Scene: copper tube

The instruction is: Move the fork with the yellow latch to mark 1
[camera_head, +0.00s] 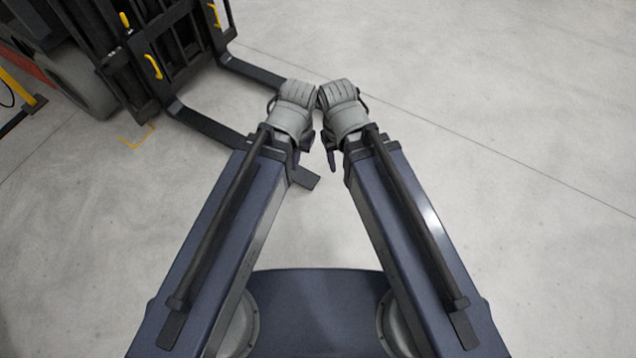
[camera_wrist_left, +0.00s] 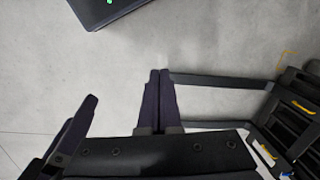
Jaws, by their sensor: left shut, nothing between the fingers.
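A forklift carriage (camera_head: 165,45) stands at the upper left with two dark forks. The near fork (camera_head: 210,125) runs along the floor toward my arms; the far fork (camera_head: 250,73) lies behind it. Several yellow pieces show on the carriage, among them a yellow latch (camera_head: 152,66) above the near fork. In the left wrist view a yellow latch (camera_wrist_left: 267,154) also shows. My left gripper (camera_wrist_left: 160,76) is shut and empty, apart from the latches. My right gripper (camera_head: 329,150) is beside it, its jaws mostly hidden. No readable mark 1 shows.
A large wheel (camera_head: 80,85) is left of the carriage, with a yellow post (camera_head: 18,85) at the edge. A yellow corner line (camera_head: 135,142) lies on the floor. The grey floor (camera_head: 500,100) on the right is clear.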

